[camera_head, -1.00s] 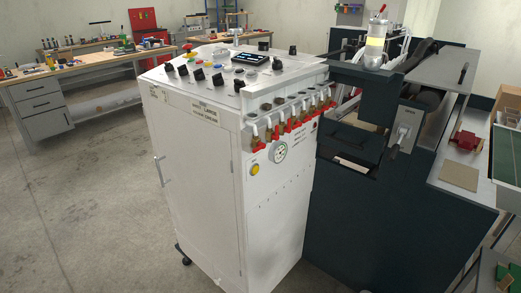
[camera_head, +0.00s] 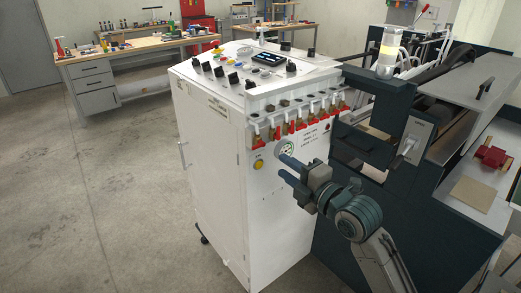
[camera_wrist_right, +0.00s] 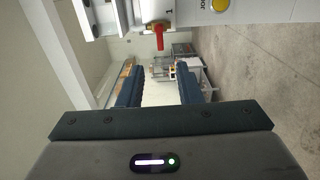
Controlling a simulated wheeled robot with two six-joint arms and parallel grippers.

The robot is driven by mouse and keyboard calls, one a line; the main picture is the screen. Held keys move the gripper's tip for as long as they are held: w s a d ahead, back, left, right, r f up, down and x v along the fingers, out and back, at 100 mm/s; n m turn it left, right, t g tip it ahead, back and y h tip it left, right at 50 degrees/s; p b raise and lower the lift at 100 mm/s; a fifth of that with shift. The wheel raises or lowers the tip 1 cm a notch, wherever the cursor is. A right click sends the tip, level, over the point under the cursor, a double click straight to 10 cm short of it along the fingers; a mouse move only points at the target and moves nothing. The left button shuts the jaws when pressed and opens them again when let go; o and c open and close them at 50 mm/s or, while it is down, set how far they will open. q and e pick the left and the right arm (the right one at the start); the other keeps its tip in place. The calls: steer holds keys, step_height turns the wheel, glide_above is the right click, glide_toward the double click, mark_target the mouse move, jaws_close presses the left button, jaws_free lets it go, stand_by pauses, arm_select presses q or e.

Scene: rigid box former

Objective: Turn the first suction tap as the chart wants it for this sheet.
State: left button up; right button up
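A row of suction taps with red handles (camera_head: 297,125) runs along the upper front of the white cabinet (camera_head: 222,165). The leftmost tap (camera_head: 256,137) has its red handle hanging down in the head view. In the right wrist view one red handle (camera_wrist_right: 160,36) shows beside a mark that looks like "1". My left gripper is out of view. No chart is readable.
A yellow button (camera_head: 258,165) sits below the taps. Knobs and a small display (camera_head: 268,59) are on the cabinet's sloped top. A dark machine (camera_head: 365,185) with a lamp (camera_head: 389,50) stands close on the right. The floor (camera_head: 110,200) at left is clear.

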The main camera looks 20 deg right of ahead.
mark_target(257, 148)
steer(key=p+x, duration=0.3)
steer(key=x, duration=0.6)
steer(key=shift+w, duration=0.1)
steer(key=shift+w+a, duration=0.15)
steer(key=shift+w, duration=0.15)
steer(key=shift+c, duration=0.4)
steer(key=shift+f, duration=0.1)
jaws_close()
